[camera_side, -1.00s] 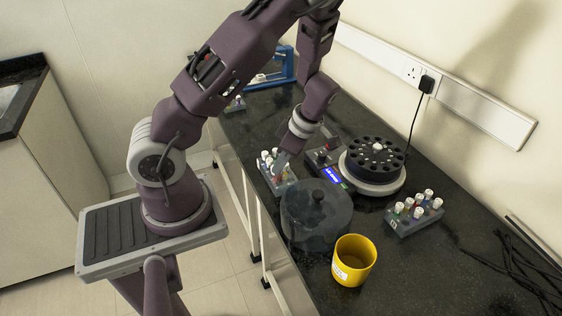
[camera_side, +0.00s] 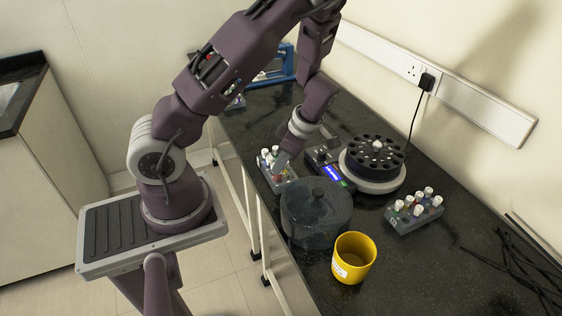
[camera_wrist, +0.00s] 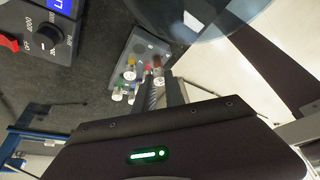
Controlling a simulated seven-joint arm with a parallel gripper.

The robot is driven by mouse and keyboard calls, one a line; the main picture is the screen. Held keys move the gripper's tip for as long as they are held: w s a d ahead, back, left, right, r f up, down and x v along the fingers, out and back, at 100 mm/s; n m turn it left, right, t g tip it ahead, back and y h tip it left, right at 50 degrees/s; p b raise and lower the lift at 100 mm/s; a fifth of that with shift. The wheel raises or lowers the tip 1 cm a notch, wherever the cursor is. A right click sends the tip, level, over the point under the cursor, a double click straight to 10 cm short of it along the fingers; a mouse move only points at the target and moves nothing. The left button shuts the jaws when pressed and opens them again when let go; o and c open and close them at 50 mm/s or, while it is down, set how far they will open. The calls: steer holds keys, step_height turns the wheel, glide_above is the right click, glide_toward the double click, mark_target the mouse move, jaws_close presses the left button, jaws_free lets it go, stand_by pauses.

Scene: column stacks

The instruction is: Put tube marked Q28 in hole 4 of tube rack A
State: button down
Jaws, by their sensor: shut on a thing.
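My gripper (camera_side: 280,163) is over the near tube rack (camera_side: 291,183), at the left edge of the bench. In the wrist view my gripper (camera_wrist: 162,85) points down at this rack (camera_wrist: 145,50), and its fingers are shut on a white-capped tube (camera_wrist: 157,77). The tube's marking is not readable. Several other white-capped tubes (camera_wrist: 120,93) stand close beside the fingers. A second rack (camera_side: 414,222) with several white-capped tubes stands at the right. The rack letters and hole numbers are too small to read with certainty.
A yellow cup (camera_side: 354,257) stands near the front edge. Black cables (camera_side: 510,265) lie at the right.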

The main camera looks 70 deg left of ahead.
steer(key=shift+f, duration=0.45)
steer(key=shift+f, duration=0.65)
steer(key=c, duration=1)
jaws_free()
steer(key=shift+r, duration=0.1)
steer(key=shift+r, duration=2.95)
steer(key=shift+d, duration=0.1)
